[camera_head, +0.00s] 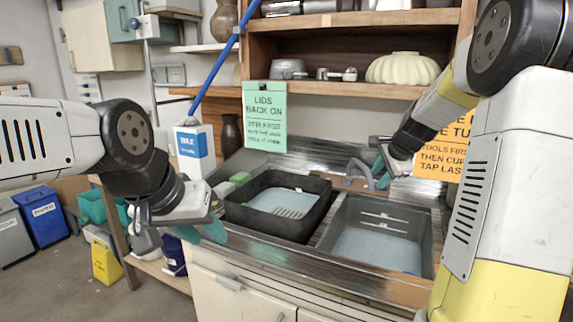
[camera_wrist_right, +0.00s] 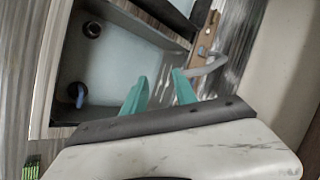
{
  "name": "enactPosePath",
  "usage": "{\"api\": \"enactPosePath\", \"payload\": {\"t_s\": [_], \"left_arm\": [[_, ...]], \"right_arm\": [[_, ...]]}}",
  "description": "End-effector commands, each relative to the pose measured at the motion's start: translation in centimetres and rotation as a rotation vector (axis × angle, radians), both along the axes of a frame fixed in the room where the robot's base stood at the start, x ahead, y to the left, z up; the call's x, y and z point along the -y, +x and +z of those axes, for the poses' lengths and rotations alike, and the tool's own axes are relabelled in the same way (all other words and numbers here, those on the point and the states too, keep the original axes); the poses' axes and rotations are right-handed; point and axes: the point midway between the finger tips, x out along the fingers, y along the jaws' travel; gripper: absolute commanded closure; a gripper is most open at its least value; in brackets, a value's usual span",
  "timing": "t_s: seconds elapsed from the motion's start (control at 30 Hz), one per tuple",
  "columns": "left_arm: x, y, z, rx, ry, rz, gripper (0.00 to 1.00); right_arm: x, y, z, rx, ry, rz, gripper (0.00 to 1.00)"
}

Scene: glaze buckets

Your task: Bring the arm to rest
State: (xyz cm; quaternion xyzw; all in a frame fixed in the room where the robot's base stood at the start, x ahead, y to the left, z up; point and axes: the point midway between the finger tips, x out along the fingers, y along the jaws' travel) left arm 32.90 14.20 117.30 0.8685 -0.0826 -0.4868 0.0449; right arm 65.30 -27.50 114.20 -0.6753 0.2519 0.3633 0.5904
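My right gripper (camera_head: 380,170) hangs over the back of the sink, near the grey curved tap (camera_head: 358,171). In the right wrist view its two teal fingers (camera_wrist_right: 158,92) stand apart with nothing between them, and the pale tap spout (camera_wrist_right: 208,69) shows beyond the fingertips. My left gripper (camera_head: 202,231) is at the front left of the sink counter, pointing down, with its teal fingers seemingly apart and no object visible in it. The rest of my right arm fills the right side of the head view.
A black tub (camera_head: 236,211) sits at the left of the right-hand grey basin (camera_head: 345,205). A green sign (camera_head: 265,117), an orange sign (camera_head: 438,166) and a white wax box (camera_head: 196,150) are behind. Shelves are above. Blue bin (camera_head: 41,217) and yellow bucket (camera_head: 105,262) stand on the floor.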

Motion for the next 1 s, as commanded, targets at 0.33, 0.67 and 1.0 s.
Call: {"api": "enactPosePath", "payload": {"t_s": [0.33,0.67,1.0], "left_arm": [[0.0,0.0,0.0,0.0,0.0,0.0,0.64],[0.0,0.0,0.0,0.0,0.0,0.0,0.64],[0.0,0.0,0.0,0.0,0.0,0.0,0.64]], "right_arm": [[-9.9,-17.8,5.9,0.06,-0.349,0.655,0.66],[-13.1,-30.8,3.7,0.1,-0.666,1.117,0.66],[-13.2,-32.5,3.0,0.101,-0.714,1.184,0.66]]}}
